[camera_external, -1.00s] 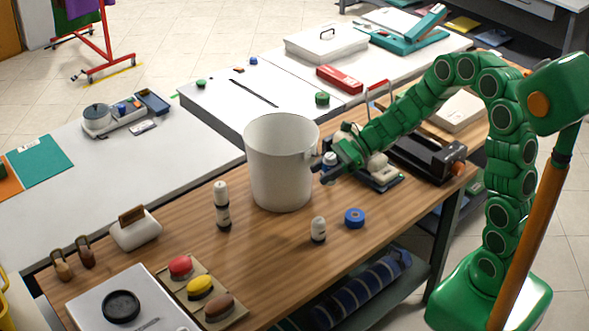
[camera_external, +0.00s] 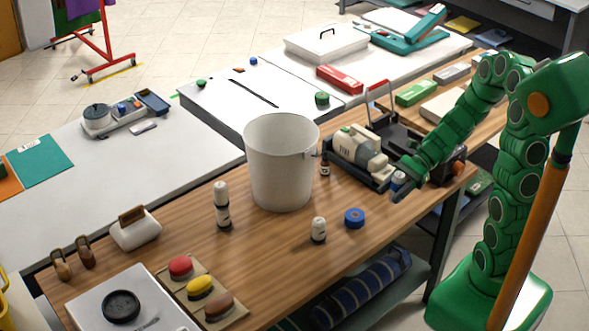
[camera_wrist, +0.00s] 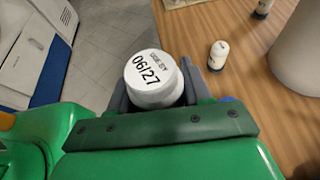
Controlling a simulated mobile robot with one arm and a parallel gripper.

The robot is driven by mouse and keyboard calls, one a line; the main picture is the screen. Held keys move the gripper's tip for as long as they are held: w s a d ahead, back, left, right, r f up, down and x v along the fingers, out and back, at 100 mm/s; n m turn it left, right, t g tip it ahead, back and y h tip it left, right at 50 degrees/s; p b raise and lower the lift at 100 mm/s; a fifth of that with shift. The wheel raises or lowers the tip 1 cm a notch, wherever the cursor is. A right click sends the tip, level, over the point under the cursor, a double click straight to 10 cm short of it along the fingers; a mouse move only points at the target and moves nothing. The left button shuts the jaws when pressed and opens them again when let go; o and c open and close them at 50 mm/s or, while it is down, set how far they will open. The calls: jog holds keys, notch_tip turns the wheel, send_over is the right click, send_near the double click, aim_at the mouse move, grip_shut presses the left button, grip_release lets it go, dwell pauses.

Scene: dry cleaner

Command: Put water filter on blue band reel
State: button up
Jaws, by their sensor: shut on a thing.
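My gripper (camera_external: 408,185) is shut on the water filter, a small white cylinder (camera_external: 398,181) with some blue on its side. It is held above the right part of the wooden table. In the wrist view the white top of the filter (camera_wrist: 152,76) reads "06/27" and sits between the dark fingers (camera_wrist: 160,85). The blue band reel (camera_external: 354,217) lies flat on the table, to the left of and nearer than my gripper, with nothing on it. In the wrist view only a blue sliver (camera_wrist: 228,99) shows behind the gripper.
A white bottle (camera_external: 318,229) stands left of the reel. A large white bucket (camera_external: 281,165) stands behind it. A beige machine on a dark base (camera_external: 358,152) and a small dark bottle (camera_external: 325,165) are near my gripper.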

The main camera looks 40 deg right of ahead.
jog(key=shift+s+d+f, duration=0.15)
jog(key=w+a+f, duration=0.2)
jog(key=w+f, duration=0.2)
jog(key=w, duration=0.4)
send_over(351, 217)
jog(key=s, duration=0.1)
jog(key=f, duration=0.4)
jog(key=shift+s+d+f, duration=0.1)
jog(key=shift+s+f, duration=0.05)
jog(key=shift+s, duration=0.05)
jog(key=shift+w+f, duration=0.6)
jog(key=shift+f, duration=0.15)
jog(key=shift+w+f, duration=0.1)
jog(key=shift+f, duration=1.45)
jog(key=shift+f, duration=0.15)
jog(key=o, duration=1.1)
